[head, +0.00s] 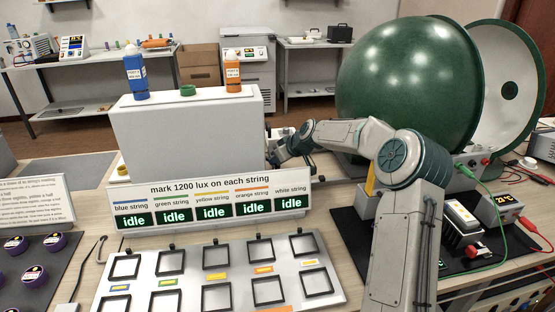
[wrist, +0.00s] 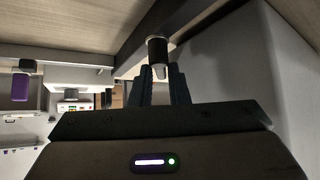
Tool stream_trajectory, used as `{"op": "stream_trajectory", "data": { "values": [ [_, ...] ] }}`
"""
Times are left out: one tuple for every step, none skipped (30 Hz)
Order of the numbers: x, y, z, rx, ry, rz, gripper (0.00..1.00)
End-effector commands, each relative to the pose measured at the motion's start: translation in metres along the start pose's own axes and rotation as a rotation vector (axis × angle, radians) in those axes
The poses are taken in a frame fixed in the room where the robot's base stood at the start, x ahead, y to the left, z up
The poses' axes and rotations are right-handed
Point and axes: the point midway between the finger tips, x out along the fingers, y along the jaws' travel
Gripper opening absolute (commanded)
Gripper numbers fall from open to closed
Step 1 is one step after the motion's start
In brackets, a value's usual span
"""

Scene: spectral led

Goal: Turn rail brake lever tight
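A dark-and-silver cylindrical knob with a short narrow pin (wrist: 158,50), possibly the rail brake lever, sits below a dark rail-like edge in the wrist view. My gripper (wrist: 160,72) has its two dark fingers apart, one on each side of the narrow pin. Small gaps seem to show, and I cannot tell whether either finger touches it. In the head view my gripper (head: 277,152) is at the right side of the white box, low down and partly hidden. The lever cannot be made out there.
The white box (head: 190,130) carries a blue bottle (head: 136,76), a green ring (head: 188,90) and an orange bottle (head: 232,73). The idle display panel (head: 210,205) and a frame tray (head: 335,290) lie in front.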

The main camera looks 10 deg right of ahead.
Motion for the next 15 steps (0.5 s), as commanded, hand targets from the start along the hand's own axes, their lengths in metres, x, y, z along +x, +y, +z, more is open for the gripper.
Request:
{"op": "stream_trajectory", "data": {
  "values": [
    [-0.0001,-0.0001,0.0,0.0,0.0,0.0,0.0],
    [-0.0002,-0.0001,0.0001,0.0,0.0,0.0,0.0],
    [-0.0001,-0.0002,0.0001,0.0,0.0,-0.001,0.0],
    [-0.0001,-0.0002,0.0002,0.0,-0.001,-0.001,0.0],
    [-0.0001,-0.0002,0.0003,0.0,-0.001,-0.001,0.0],
    [-0.0001,-0.0002,0.0003,0.0,-0.001,-0.001,0.0],
    [0.0,-0.0003,0.0004,0.001,-0.001,0.0,0.0],
    [0.0002,-0.0005,0.0006,0.002,-0.002,0.002,0.0],
    [0.0007,-0.0009,0.001,0.007,-0.003,0.008,0.0],
    [0.0012,-0.0013,0.0014,0.014,-0.004,0.016,0.0],
    [0.0019,-0.0016,0.0018,0.023,-0.005,0.026,0.0],
    [0.0026,-0.002,0.0024,0.039,-0.007,0.043,0.0],
    [0.0027,-0.0025,0.0021,0.052,-0.007,0.058,0.0],
    [0.0029,-0.002,0.0027,0.069,-0.007,0.076,0.0],
    [0.0029,-0.0028,0.0025,0.09,-0.007,0.097,0.0]
  ]
}}
